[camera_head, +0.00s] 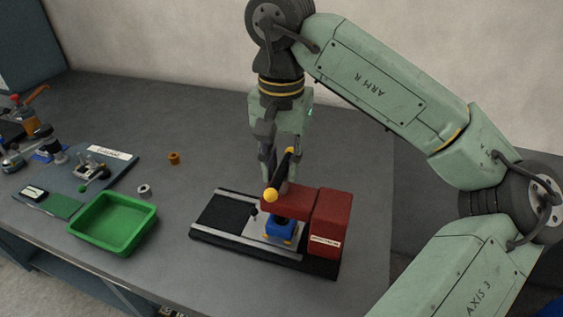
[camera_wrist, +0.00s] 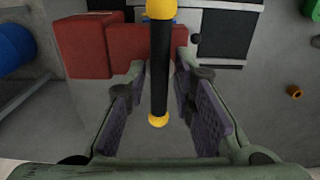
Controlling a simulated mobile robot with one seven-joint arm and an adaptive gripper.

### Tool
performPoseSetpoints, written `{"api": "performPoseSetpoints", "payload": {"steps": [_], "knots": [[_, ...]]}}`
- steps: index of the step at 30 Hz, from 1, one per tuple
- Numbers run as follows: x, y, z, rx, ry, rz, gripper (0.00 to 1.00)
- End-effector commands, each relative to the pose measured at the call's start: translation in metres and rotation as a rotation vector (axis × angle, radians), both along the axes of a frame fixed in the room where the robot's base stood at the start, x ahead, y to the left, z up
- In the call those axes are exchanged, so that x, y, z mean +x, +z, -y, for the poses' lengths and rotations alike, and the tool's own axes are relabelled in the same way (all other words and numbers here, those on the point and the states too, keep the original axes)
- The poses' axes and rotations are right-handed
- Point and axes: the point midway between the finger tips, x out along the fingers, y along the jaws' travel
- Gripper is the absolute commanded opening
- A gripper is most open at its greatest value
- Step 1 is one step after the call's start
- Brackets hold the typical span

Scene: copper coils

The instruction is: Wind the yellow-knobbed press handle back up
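The red press (camera_head: 333,215) stands on a black base on the table. Its handle is a black bar (camera_head: 282,170) with yellow knobs at both ends, tilted in the head view, with the near knob (camera_head: 271,195) lower. My gripper (camera_head: 277,175) points down at the handle from above and behind. In the wrist view the black bar (camera_wrist: 160,75) runs between my gripper's spread fingers (camera_wrist: 158,115), with a gap on each side. A blue block (camera_head: 279,230) sits under the press.
A green tray (camera_head: 148,237) stands to the left, with a small grey ring (camera_head: 144,190) and an orange copper-coloured piece (camera_head: 174,158) near it. A grey board with a fixture (camera_head: 92,170) lies farther left. The table behind the press is clear.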

Motion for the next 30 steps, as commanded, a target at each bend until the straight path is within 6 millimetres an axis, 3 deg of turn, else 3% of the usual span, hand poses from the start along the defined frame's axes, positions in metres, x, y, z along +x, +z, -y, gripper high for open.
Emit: {"api": "performPoseSetpoints", "payload": {"steps": [13,30], "knots": [[0.000,0.002,0.000,-0.001,-0.003,0.000,0.33],[0.000,0.048,0.000,-0.001,-0.004,0.001,0.33]]}}
